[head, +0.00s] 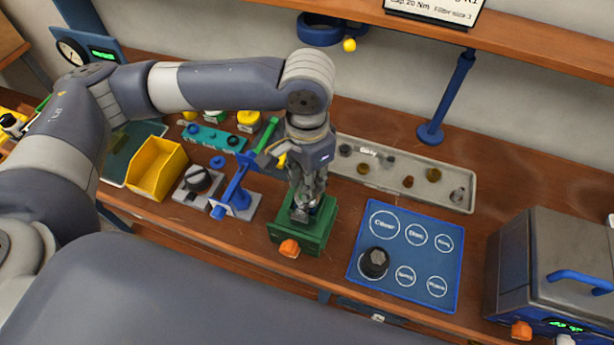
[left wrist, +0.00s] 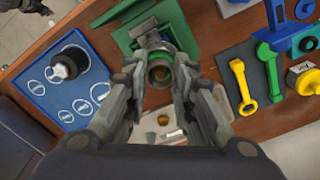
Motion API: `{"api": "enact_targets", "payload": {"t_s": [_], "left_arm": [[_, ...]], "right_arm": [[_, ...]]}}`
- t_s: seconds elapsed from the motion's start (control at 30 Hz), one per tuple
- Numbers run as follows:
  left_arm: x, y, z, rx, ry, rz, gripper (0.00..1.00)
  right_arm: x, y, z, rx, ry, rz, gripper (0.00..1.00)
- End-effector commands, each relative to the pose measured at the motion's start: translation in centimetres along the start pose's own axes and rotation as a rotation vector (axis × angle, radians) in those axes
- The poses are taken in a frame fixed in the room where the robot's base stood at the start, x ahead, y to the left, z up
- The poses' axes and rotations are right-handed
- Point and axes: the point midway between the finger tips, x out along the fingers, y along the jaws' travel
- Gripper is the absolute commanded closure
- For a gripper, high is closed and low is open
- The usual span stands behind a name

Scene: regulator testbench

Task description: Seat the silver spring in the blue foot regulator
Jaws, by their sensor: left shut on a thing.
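My left gripper (head: 303,205) reaches down over the green fixture (head: 316,236) with the orange knob. In the left wrist view its fingers (left wrist: 160,78) are shut around a small round greyish piece (left wrist: 159,72), seen end-on with a green centre. It appears to be the silver spring, but no coils can be made out. The green fixture (left wrist: 119,37) lies directly below the fingertips. The blue foot regulator cannot be clearly made out; the fingers cover the middle of the fixture. I cannot tell whether the held piece touches anything below. My right gripper is not in view.
A blue mat (head: 360,272) with labelled circles lies right of the fixture; a black capped part (head: 374,262) stands on it. A grey tray (head: 455,173) of small parts is behind. A blue stand (head: 236,200) and yellow bin (head: 156,168) are left, a metal box (head: 555,262) right.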

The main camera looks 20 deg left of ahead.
Motion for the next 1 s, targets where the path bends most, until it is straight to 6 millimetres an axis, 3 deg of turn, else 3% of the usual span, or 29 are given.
{"api": "enact_targets", "payload": {"t_s": [0.8, 0.83, 0.9, 1.0], "left_arm": [[0.30, 0.03, -0.01, 0.001, 0.000, 0.000, 0.92], [0.30, 0.03, -0.01, 0.001, 0.000, 0.000, 0.69], [0.30, 0.03, -0.01, 0.001, 0.000, 0.000, 0.54], [0.29, 0.03, -0.01, 0.001, 0.000, 0.000, 0.53]], "right_arm": [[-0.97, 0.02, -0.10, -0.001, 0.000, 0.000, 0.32], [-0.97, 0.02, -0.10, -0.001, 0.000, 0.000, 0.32], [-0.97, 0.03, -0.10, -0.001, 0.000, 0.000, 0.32], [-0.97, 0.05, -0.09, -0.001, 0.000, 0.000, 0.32]]}}
